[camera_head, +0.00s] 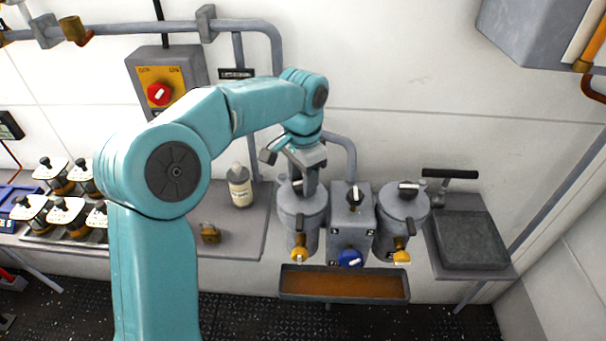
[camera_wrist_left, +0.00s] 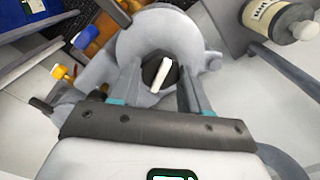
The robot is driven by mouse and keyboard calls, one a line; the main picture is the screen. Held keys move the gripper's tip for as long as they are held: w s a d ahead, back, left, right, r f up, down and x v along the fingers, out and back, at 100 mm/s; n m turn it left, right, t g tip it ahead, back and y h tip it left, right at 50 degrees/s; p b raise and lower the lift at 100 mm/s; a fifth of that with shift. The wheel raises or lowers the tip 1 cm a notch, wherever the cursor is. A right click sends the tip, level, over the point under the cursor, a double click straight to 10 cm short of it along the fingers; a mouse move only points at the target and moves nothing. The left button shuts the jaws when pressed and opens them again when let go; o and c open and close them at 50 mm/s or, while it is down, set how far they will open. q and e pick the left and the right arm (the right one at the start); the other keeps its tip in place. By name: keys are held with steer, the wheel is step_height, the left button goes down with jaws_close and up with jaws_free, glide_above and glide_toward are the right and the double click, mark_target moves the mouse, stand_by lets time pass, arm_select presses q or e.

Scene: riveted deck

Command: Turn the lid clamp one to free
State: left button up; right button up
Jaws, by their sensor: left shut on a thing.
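The left grey canister (camera_head: 301,222) stands on the wall rig, and lid clamp one is on top of it, mostly hidden by my gripper in the head view. In the left wrist view, lid clamp one (camera_wrist_left: 160,72) is a round black knob with a white bar, on the canister's round grey lid (camera_wrist_left: 150,38). The bar is tilted slightly from the line of the fingers. My left gripper (camera_head: 309,186) comes down from above, with its fingers on both sides of the knob, shut on it. My right gripper is in neither view.
A second canister (camera_head: 403,222) with its own lid clamp (camera_head: 408,188) stands right of a grey block (camera_head: 352,222) with a blue knob (camera_head: 349,258). A trough (camera_head: 345,286) hangs below. A bottle (camera_head: 240,188) and a padlock (camera_head: 209,233) are on the left shelf.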

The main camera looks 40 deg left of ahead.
mark_target(302, 182)
arm_select(q)
steer(key=n, duration=0.4)
steer(key=n+p, duration=0.1)
steer(key=n, duration=0.1)
steer(key=shift+a+r+n, duration=0.1)
steer(key=shift+r+n, duration=0.15)
steer(key=shift+n, duration=0.05)
steer(key=n, duration=0.6)
stand_by(0.4)
steer(key=o, duration=0.8)
steer(key=shift+o, duration=1.3)
steer(key=shift+s, duration=0.1)
steer(key=shift+f, duration=0.1)
step_height(302, 182, up, 16)
steer(key=p, duration=0.2)
steer(key=shift+r+p, duration=0.2)
steer(key=shift+p, duration=0.1)
